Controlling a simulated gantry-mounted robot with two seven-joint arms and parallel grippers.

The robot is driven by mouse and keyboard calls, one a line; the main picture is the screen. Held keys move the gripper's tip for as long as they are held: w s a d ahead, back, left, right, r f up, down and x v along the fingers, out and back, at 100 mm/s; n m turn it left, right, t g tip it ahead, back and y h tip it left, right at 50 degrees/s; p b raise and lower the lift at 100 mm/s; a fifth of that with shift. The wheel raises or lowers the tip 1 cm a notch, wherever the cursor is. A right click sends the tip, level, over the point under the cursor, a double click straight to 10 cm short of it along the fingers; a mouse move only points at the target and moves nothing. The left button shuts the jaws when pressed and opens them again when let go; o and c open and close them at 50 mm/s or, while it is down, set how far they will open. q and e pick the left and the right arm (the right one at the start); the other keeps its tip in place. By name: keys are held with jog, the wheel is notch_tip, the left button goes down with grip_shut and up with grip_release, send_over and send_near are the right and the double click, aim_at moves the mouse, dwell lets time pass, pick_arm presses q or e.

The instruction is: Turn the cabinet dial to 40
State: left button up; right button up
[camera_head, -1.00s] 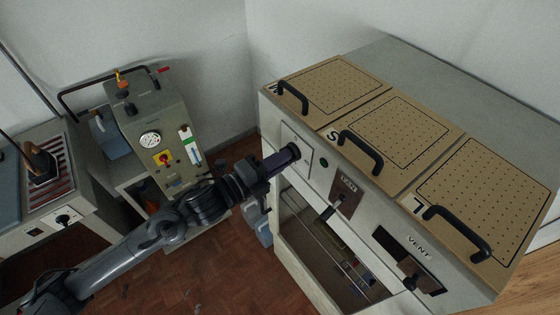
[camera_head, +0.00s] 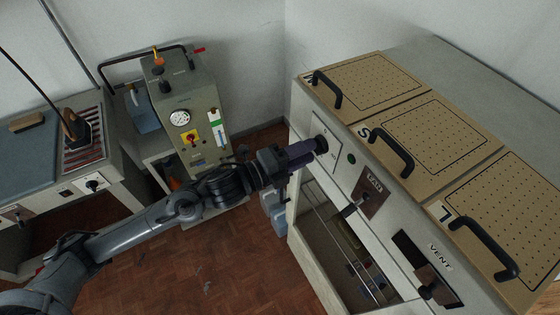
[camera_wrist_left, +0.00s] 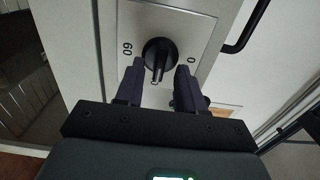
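The cabinet dial is a round black knob (camera_wrist_left: 159,56) on a pale plate (camera_wrist_left: 175,22), with "60" printed at its left and "0" at its right in the left wrist view. My left gripper (camera_wrist_left: 160,75) is open, with one purple finger on each side of the knob's lower part. I cannot tell whether the fingers touch it. In the head view my left gripper (camera_head: 306,150) points at the dial. My right gripper is out of view.
The cabinet (camera_head: 440,65) has tan perforated tops with black handles (camera_head: 391,150). A grey gauge unit (camera_head: 175,95) stands behind my left arm.

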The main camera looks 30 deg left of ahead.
pick_arm(q)
jog(key=b+v, duration=0.1)
jog(key=v, duration=0.9)
dwell(0.4)
